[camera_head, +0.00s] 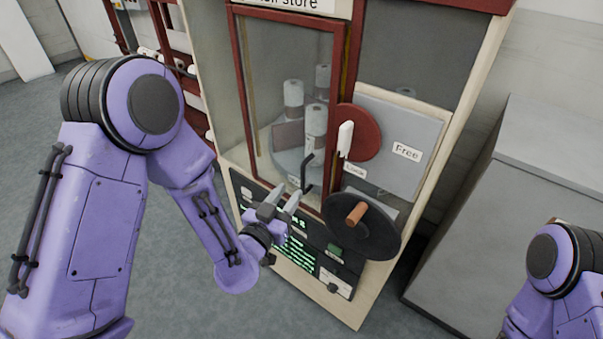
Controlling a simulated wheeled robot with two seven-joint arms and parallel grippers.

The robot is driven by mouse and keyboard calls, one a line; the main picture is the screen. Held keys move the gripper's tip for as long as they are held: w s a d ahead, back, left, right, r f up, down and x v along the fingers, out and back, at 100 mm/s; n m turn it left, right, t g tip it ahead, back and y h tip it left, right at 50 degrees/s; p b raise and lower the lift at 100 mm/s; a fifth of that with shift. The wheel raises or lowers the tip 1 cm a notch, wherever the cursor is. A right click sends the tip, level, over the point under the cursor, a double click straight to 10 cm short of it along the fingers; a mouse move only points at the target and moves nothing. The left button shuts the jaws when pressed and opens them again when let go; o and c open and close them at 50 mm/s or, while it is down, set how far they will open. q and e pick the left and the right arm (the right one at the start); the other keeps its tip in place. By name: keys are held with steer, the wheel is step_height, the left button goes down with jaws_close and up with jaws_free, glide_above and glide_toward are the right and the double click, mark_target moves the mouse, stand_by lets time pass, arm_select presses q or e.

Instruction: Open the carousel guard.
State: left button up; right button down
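The carousel guard (262,90) is a clear panel in a dark red frame on the front of the cabinet, and it looks closed. Its black bent handle (307,172) stands out near the lower right of the panel. Behind the panel, white rolls (293,98) stand on a round grey carousel (283,157). My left gripper (288,192) is just below and left of the handle, with its two grey fingers apart and nothing seen between them. I cannot tell whether a finger touches the handle. My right gripper is out of view; only part of the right arm shows at lower right.
Right of the guard are a red disc (362,133) with a white lever, labels reading "Lock" and "Free", and a black handwheel (375,238) with a wooden knob. A control panel (317,262) lies below. A grey cabinet (500,230) stands at right. Grey floor is clear in front.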

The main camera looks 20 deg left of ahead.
mark_target(302, 176)
arm_select(q)
steer(key=w, duration=0.3)
steer(key=w+p, duration=0.1)
steer(key=w, duration=0.2)
steer(key=w+d+p, duration=0.1)
steer(key=w, duration=0.2)
steer(key=shift+d+f, duration=0.1)
steer(key=shift+c, duration=0.3)
jaws_close()
